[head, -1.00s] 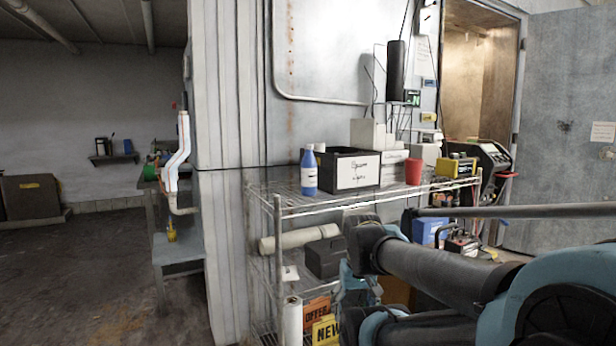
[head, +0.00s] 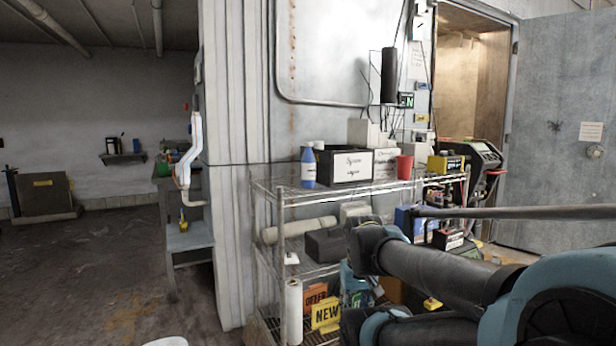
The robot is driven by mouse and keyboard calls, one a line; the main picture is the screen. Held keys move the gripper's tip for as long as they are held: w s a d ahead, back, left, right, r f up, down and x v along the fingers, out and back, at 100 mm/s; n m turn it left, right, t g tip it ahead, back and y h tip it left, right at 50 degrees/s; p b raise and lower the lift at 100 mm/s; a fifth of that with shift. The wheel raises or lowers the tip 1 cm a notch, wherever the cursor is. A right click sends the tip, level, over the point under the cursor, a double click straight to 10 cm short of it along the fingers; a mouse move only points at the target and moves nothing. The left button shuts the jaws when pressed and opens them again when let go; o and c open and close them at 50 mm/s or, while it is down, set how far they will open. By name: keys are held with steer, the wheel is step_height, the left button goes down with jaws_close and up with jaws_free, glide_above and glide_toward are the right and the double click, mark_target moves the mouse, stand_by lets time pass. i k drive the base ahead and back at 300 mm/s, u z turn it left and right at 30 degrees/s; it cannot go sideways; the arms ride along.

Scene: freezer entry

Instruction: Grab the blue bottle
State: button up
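The blue bottle (head: 308,169) has a white cap and stands upright on the top shelf of the wire rack (head: 285,198), near its left end. It is just left of a black box with a white label (head: 338,168). My arm reaches in from the lower right, below and to the right of the bottle and well apart from it. My gripper's fingers cannot be made out in the head view, so its state does not show.
A red cup (head: 404,167) and a yellow-black case (head: 445,164) stand farther right on the top shelf. Lower shelves hold a beige roll (head: 298,230), a dark box (head: 326,245) and a yellow sign (head: 326,312). Open floor (head: 90,270) lies to the left.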

mark_target(308, 163)
steer(key=u, duration=0.1)
steer(key=i, duration=1)
steer(key=z, duration=0.5)
